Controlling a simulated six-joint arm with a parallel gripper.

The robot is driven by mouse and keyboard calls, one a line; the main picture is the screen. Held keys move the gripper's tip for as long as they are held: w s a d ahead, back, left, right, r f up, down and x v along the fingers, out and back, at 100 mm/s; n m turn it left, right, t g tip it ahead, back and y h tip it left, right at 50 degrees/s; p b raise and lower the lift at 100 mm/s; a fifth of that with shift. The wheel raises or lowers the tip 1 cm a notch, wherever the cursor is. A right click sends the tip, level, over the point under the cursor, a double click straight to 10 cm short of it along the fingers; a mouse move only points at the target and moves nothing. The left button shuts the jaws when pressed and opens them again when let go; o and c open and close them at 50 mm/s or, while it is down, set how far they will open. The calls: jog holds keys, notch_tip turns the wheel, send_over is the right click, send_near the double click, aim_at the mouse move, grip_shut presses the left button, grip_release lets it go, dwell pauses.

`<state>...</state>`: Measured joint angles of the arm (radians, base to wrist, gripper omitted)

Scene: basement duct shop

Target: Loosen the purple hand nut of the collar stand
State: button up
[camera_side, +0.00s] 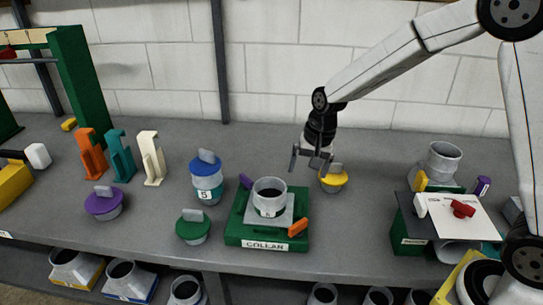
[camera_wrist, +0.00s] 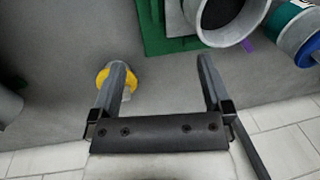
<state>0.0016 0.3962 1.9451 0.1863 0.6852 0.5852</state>
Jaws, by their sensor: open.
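The collar stand (camera_side: 236,236) is a green base labelled COLLAR, bearing a grey plate and a round grey collar (camera_side: 270,195). Its purple hand nut (camera_side: 246,181) sits at the back left corner, and an orange handle (camera_side: 298,228) at the front right. In the wrist view the green base (camera_wrist: 152,25) and collar (camera_wrist: 228,15) are at the top, with a bit of purple (camera_wrist: 247,45) beside the collar. My gripper (camera_side: 309,162) is open and empty, above the bench behind and right of the stand, apart from the nut. It also shows in the wrist view (camera_wrist: 162,75).
A yellow-lidded pot (camera_side: 333,181) stands close to my gripper. A blue-lidded can (camera_side: 207,185) marked 5 stands left of the purple nut. A green-lidded pot (camera_side: 193,228) is at front left. A box with a red knob (camera_side: 462,208) stands right.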

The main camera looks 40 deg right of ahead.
aim_at(247, 178)
jog(key=w+a+f+m+y, duration=0.1)
jog(key=w+a+m, duration=0.1)
jog(key=w+m, duration=0.3)
jog(key=w+a+m+g+y, duration=0.1)
jog(key=w+m, duration=0.3)
jog(key=w, duration=0.6)
jog(key=shift+a+f+m+y, duration=0.4)
jog(key=shift+a+y, duration=0.2)
jog(key=shift+a, duration=0.2)
jog(key=shift+w, duration=0.1)
jog(key=shift+x, duration=3.8)
jog(key=shift+c, duration=0.2)
jog(key=c, duration=1.1)
